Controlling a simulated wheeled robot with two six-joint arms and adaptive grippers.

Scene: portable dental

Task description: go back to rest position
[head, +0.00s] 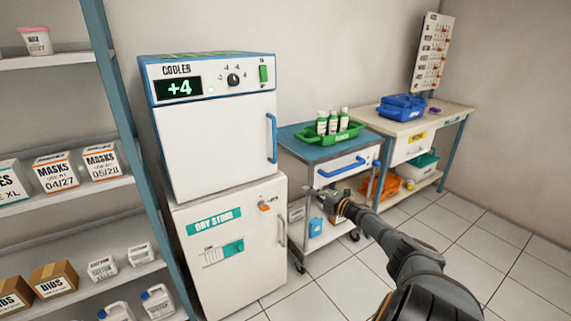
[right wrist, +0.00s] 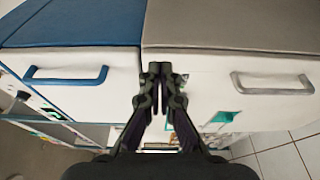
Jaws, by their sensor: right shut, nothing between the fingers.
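My right gripper (head: 314,192) reaches in from the lower right in the head view, in front of the blue-topped cart (head: 296,137). Its fingers are together and empty. In the right wrist view the shut fingertips (right wrist: 161,72) point at two side-by-side drawer fronts, one with a blue handle (right wrist: 66,76) and one with a grey handle (right wrist: 272,84). They appear apart from both handles. My left gripper is in neither view.
A white cooler (head: 215,140) stands on a dry-store cabinet (head: 240,245). A green tray (head: 345,135) with three bottles sits on the cart. A workbench (head: 455,112) holds a blue bin (head: 402,107). Stocked shelves (head: 75,195) stand left. Tiled floor (head: 490,235) is clear at right.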

